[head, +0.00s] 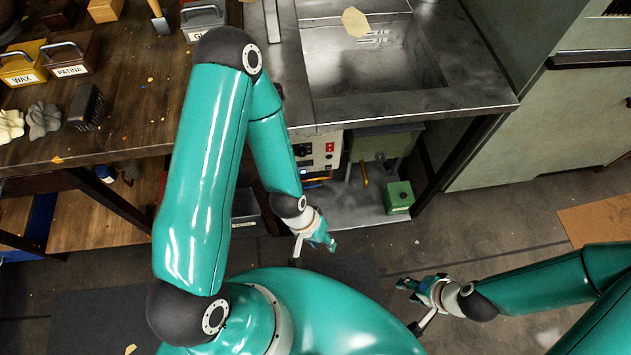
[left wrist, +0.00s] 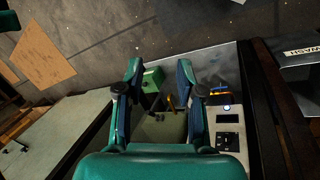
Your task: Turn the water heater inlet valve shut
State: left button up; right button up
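A yellow lever handle (head: 364,174), which looks like the valve, stands upright under the metal sink in the head view. It also shows in the left wrist view (left wrist: 170,103), between my left fingers but farther off. A pale heater box with a control panel (head: 320,152) is left of it, partly behind my left arm; its panel (left wrist: 229,141) is at the right in the left wrist view. My left gripper (head: 325,239) is open and empty, in front of the sink cabinet and apart from the lever. My right gripper (head: 409,290) looks open and empty, low over the floor.
A green box (head: 398,196) stands on the cabinet's metal base, right of the lever. The sink (head: 375,60) overhangs this space, with a dark leg at right. A wooden workbench (head: 120,130) is at left. The floor in front is clear.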

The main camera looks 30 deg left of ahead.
pick_arm(q)
jog(key=shift+a, duration=0.2)
pick_arm(e)
jog(key=shift+w+a, duration=0.2)
jog(key=shift+w, duration=0.05)
pick_arm(q)
jog(key=shift+w, duration=0.1)
